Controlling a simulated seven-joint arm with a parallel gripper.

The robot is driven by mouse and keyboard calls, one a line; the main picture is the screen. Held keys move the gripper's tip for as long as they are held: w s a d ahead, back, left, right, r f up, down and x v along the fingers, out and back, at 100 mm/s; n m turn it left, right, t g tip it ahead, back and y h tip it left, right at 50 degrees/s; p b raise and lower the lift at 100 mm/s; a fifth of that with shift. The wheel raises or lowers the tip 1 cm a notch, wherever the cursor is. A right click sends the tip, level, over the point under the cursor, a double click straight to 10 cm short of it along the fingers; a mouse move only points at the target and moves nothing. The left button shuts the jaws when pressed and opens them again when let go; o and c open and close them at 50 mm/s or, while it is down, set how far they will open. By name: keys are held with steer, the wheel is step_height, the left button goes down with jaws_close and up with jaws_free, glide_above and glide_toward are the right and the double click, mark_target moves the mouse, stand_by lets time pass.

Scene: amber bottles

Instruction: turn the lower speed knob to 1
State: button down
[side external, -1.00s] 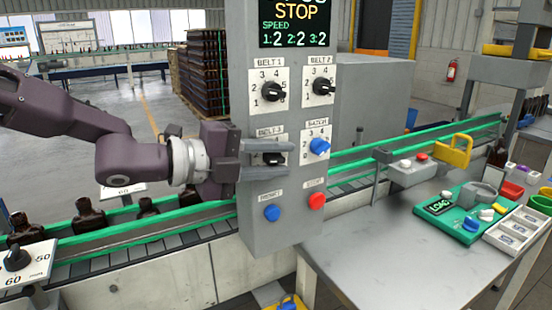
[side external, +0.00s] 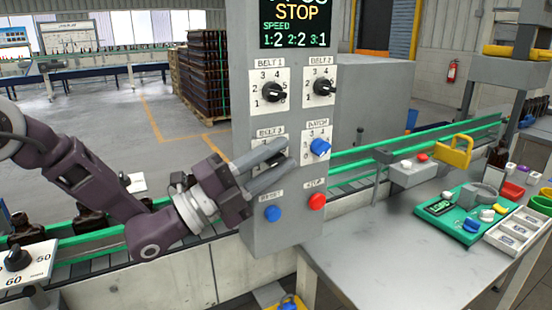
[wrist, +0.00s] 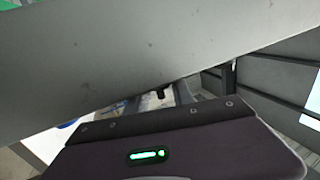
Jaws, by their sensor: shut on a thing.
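The grey control panel (side external: 250,225) stands upright with a BELT 3 dial plate (side external: 268,134) at its lower left, below BELT 1. My gripper (side external: 287,155) reaches in from the left, its two grey fingers tilted up to the right across this dial. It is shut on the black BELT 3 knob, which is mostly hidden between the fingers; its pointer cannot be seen. The display (side external: 296,25) at the top reads STOP and speeds 1:2, 2:2, 3:1. In the wrist view the grey panel (wrist: 130,60) fills the upper part and the knob is not visible.
The BELT 1 knob (side external: 273,92) and BELT 2 knob (side external: 323,87) sit above. A blue BATCH knob (side external: 319,147) is close right of the fingertips. A blue button (side external: 272,213) and a red button (side external: 316,201) lie below. A conveyor (side external: 100,245) runs behind the panel.

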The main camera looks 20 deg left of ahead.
mark_target(268, 165)
stand_by(0.4)
steer(key=c, duration=1.1)
jaws_free()
steer(key=v, duration=0.7)
